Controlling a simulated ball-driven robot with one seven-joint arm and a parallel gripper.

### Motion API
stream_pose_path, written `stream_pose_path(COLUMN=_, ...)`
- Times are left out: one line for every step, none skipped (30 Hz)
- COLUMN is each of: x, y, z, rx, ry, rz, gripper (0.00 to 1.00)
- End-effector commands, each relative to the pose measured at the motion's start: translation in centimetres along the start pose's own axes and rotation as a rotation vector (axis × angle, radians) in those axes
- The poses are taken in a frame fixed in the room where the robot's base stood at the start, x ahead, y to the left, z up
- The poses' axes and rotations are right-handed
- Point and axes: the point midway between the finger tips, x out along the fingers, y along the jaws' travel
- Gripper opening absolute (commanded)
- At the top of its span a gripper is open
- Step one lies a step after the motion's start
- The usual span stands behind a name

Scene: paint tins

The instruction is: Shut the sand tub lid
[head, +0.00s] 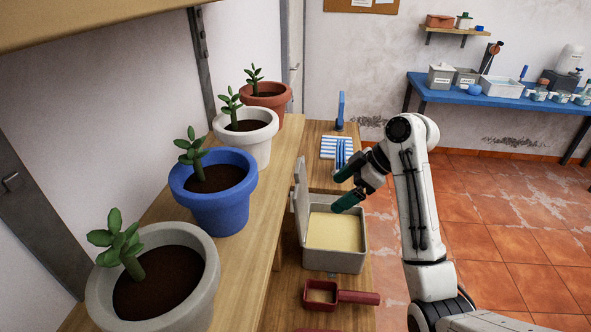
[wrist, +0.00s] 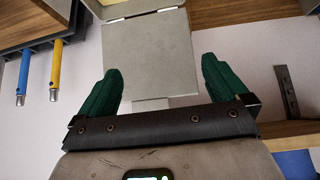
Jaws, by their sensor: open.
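The sand tub (head: 335,262) is a grey box on the lower wooden bench in the head view, filled with pale sand (head: 335,232). Its grey lid (head: 301,200) stands open and about upright at the tub's left side. My gripper (head: 346,187) is open and empty, above the tub and to the right of the lid, fingers pointing left. In the wrist view the lid (wrist: 150,50) is a flat grey panel ahead of and between the spread green fingers (wrist: 162,66). No contact with the lid shows. A bit of the tub's sand shows at the top.
A red scoop (head: 322,295) lies in front of the tub. A striped cloth (head: 335,147) lies behind it. Potted plants, including a blue pot (head: 213,196), line the higher shelf at left. Blue and yellow handles (wrist: 56,65) show at left in the wrist view. Floor at right is open.

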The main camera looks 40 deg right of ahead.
Motion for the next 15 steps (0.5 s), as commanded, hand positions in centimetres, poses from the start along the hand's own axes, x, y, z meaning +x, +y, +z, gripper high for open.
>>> stream_pose_path(x=-1.3, y=1.4, z=-1.8, rx=-0.007, ry=0.024, rz=0.003, gripper=1.00)
stream_pose_path(x=-2.0, y=1.9, z=-2.8, rx=-0.007, ry=0.037, rz=0.000, gripper=1.00)
stream_pose_path(x=-2.9, y=2.5, z=-4.1, rx=-0.007, ry=0.053, rz=-0.006, gripper=1.00)
stream_pose_path(x=-3.5, y=2.9, z=-4.9, rx=-0.008, ry=0.064, rz=-0.009, gripper=1.00)
stream_pose_path(x=-4.0, y=3.1, z=-5.7, rx=-0.007, ry=0.073, rz=-0.014, gripper=1.00)
stream_pose_path(x=-4.7, y=3.5, z=-6.5, rx=-0.007, ry=0.083, rz=-0.019, gripper=1.00)
stream_pose_path(x=-5.1, y=3.6, z=-7.1, rx=-0.008, ry=0.089, rz=-0.023, gripper=1.00)
stream_pose_path(x=-5.5, y=3.8, z=-7.6, rx=-0.008, ry=0.095, rz=-0.025, gripper=1.00)
stream_pose_path(x=-5.8, y=3.9, z=-8.1, rx=-0.006, ry=0.100, rz=-0.030, gripper=1.00)
stream_pose_path(x=-6.0, y=4.0, z=-8.4, rx=-0.007, ry=0.103, rz=-0.032, gripper=1.00)
stream_pose_path(x=-6.2, y=4.0, z=-8.6, rx=-0.007, ry=0.105, rz=-0.034, gripper=1.00)
stream_pose_path(x=-6.3, y=4.1, z=-8.8, rx=-0.006, ry=0.107, rz=-0.036, gripper=1.00)
stream_pose_path(x=-6.2, y=4.1, z=-8.9, rx=-0.005, ry=0.109, rz=-0.037, gripper=1.00)
stream_pose_path(x=-6.1, y=4.1, z=-9.0, rx=-0.005, ry=0.109, rz=-0.038, gripper=1.00)
stream_pose_path(x=-5.8, y=4.0, z=-9.1, rx=-0.004, ry=0.109, rz=-0.039, gripper=1.00)
